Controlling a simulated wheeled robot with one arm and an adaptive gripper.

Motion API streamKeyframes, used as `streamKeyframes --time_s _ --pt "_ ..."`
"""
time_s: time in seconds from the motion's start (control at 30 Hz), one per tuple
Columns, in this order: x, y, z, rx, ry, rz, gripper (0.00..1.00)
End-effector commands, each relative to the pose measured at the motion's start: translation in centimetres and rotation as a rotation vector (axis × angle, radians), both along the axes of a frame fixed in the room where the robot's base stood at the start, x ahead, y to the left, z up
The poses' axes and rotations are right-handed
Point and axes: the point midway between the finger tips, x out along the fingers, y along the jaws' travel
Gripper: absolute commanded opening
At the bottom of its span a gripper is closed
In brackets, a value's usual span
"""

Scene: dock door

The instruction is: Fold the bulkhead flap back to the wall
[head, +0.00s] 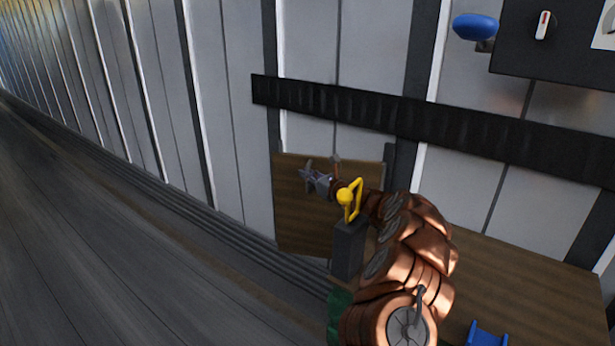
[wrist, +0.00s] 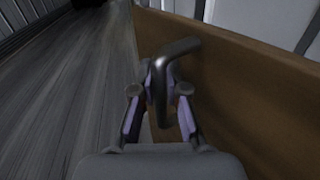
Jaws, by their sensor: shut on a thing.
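The bulkhead flap (head: 300,225) is a brown wooden panel in the head view, low against the ribbed wall and beyond my arm. It fills the right side of the wrist view (wrist: 245,100), standing upright along the floor. My gripper (head: 312,174) is in front of the flap's upper part. In the wrist view my gripper (wrist: 158,92) is shut on a bent grey metal handle (wrist: 178,50) beside the flap's face.
A grey post (head: 348,250) stands beside my arm, with a yellow loop (head: 353,200) near its top. A black rail (head: 340,102) crosses the wall. A wooden surface (head: 520,275) and a blue bracket (head: 486,336) are at lower right. The grey floor (head: 110,240) is clear at left.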

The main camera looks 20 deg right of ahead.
Motion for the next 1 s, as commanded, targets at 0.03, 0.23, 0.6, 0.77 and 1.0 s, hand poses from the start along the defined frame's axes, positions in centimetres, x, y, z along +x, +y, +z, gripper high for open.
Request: streamKeyframes --time_s 0.03,0.23,0.6,0.77,1.0 --pt "-0.1 -0.7 -0.1 0.0 0.001 -0.011 0.0" --pt "-0.1 -1.1 -0.1 0.0 0.002 -0.013 0.0" --pt "-0.1 -1.2 -0.1 -0.001 0.002 -0.014 0.22" --pt "-0.1 -0.6 -0.1 0.0 0.001 -0.006 0.39" --pt "0.0 -0.2 -0.1 -0.001 0.0 0.0 0.39"
